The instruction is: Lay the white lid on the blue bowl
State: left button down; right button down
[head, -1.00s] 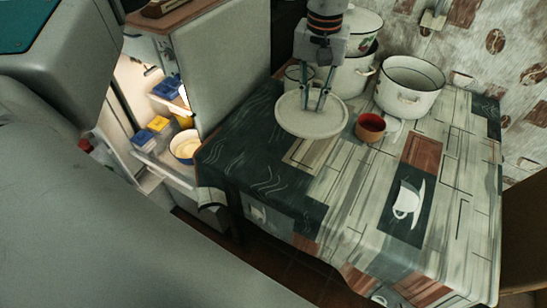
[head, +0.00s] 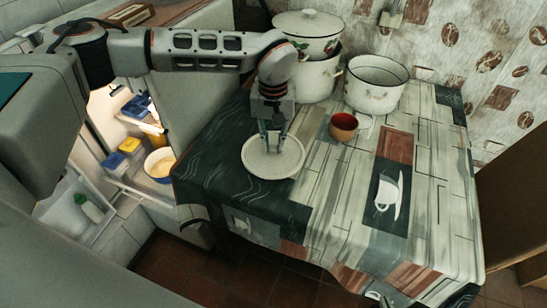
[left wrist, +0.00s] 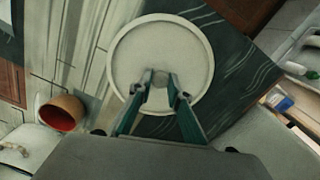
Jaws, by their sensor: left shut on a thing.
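My left gripper (head: 272,148) is shut on the knob of the round white lid (head: 256,166). It holds the lid roughly flat over the dark left part of the tablecloth; the gap below is hard to judge. A bowl with a cream-yellow inside (head: 160,163), seemingly the blue bowl, stands uncovered in the open lit fridge, left of and apart from the lid. It is small here, and its outer side barely shows. My right gripper is not in view.
Blue and yellow boxes (head: 128,146) stand near the bowl. The fridge door (head: 185,118) lies between bowl and table.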

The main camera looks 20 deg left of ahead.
aim_at(273, 158)
pick_arm(q)
jog(key=shift+f, duration=2.8)
jog(key=shift+f, duration=0.15)
jog(key=c, duration=1.9)
grip_release()
